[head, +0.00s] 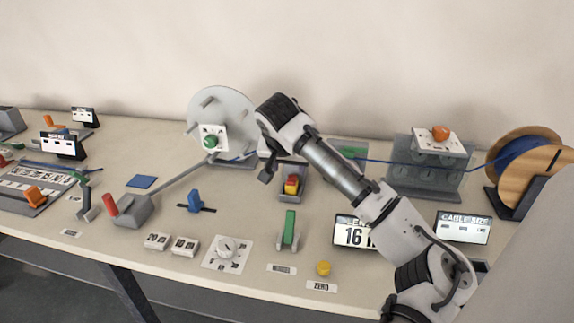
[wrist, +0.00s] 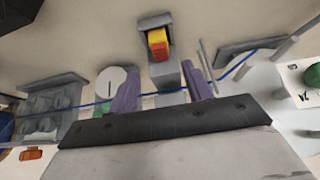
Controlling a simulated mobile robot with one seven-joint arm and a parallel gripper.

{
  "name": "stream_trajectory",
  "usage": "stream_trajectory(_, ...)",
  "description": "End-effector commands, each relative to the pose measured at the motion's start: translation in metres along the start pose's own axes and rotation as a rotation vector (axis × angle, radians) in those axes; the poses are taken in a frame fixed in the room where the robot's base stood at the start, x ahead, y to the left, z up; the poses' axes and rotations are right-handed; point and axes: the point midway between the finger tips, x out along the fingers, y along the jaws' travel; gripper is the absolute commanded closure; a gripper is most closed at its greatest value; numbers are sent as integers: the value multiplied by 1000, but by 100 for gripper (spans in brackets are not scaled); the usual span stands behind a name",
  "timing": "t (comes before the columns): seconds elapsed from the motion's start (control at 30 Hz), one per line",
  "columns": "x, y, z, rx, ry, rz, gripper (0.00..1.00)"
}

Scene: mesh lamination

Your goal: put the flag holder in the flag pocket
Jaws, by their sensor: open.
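No part is clearly labelled as the flag holder or the flag pocket, so I cannot tell which they are. A red and yellow piece (head: 291,184) sits in a grey housing (head: 293,196) in the middle of the bench. In the wrist view the same red and yellow piece (wrist: 158,43) lies in its grey housing (wrist: 154,20), beyond my gripper. My gripper (head: 267,172) hangs above the bench, beside and left of that housing in the head view. Its purple fingers (wrist: 160,92) are apart, with nothing seen held between them.
A blue cable (head: 375,161) runs along the back from a spool (head: 528,160) past a guide stand (head: 425,182) to a grey disc (head: 225,108). Nearby stand a green lever (head: 289,226), a blue slider (head: 195,201) and a red-handled lever (head: 130,209). A tray (head: 38,207) lies far left.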

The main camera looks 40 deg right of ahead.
Motion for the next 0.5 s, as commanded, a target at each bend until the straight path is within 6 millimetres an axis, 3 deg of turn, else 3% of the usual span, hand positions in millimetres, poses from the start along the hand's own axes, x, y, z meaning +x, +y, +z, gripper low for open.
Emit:
stream_trajectory(0.2, -27, 0, 0, -1, 1, -1, 50)
stream_trajectory(0.5, -32, 0, 0, -1, 0, 1, 50)
